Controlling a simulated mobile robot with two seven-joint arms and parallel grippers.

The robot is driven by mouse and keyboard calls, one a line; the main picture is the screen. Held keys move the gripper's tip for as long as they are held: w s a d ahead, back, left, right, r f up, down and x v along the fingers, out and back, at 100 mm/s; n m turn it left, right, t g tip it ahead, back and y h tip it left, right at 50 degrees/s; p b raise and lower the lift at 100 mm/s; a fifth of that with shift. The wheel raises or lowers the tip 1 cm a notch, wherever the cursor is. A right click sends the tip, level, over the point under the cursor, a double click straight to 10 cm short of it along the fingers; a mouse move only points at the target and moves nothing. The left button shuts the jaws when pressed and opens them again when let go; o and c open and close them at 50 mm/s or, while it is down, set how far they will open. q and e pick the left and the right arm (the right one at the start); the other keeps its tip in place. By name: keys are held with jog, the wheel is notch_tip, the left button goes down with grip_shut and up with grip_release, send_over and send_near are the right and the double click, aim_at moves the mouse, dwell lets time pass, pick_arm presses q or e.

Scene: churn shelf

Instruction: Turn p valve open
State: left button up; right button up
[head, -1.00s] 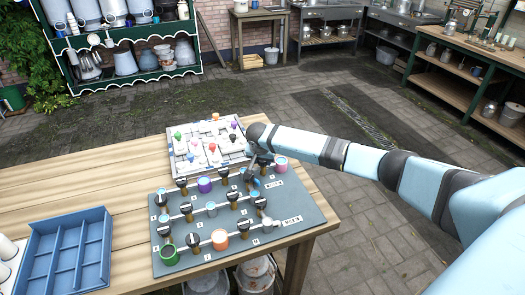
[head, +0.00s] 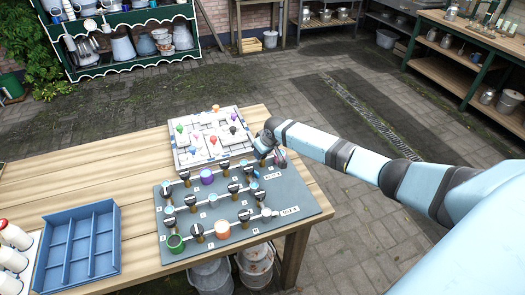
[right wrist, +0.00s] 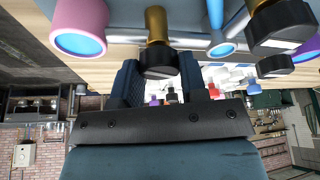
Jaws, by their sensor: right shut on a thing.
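A grey valve board (head: 170,245) lies on the wooden table, with rows of black-handled valves on brass stems joined by pale pipes. The letter p cannot be read on it. My right gripper (head: 268,158) is low over the board's back right corner. In the right wrist view, my right gripper (right wrist: 160,82) is shut on a black valve handle (right wrist: 160,64) below a brass stem (right wrist: 156,25). A pink cup with blue inside (right wrist: 80,30) is close beside it; in the head view it is mostly hidden by the gripper. My left gripper is out of view.
A white puzzle board with coloured knobs (head: 178,158) lies directly behind the valve board. An empty blue compartment tray (head: 112,255) and white-and-red bottles (head: 12,258) are at left. Other valves and cups, including a purple one (head: 207,177), crowd the board.

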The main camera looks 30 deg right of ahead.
jog(key=n+y+b, duration=0.1)
jog(key=n, duration=0.2)
jog(key=shift+d, duration=0.1)
jog(key=shift+n+g+y+b, duration=0.3)
jog(key=shift+n+b, duration=0.1)
jog(key=shift+n, duration=0.5)
jog(key=o, duration=0.9)
jog(key=shift+r, duration=0.1)
jog(key=b+v, duration=0.1)
jog(key=v, duration=1.2)
jog(key=shift+d+r, duration=0.2)
jog(key=shift+r, duration=0.1)
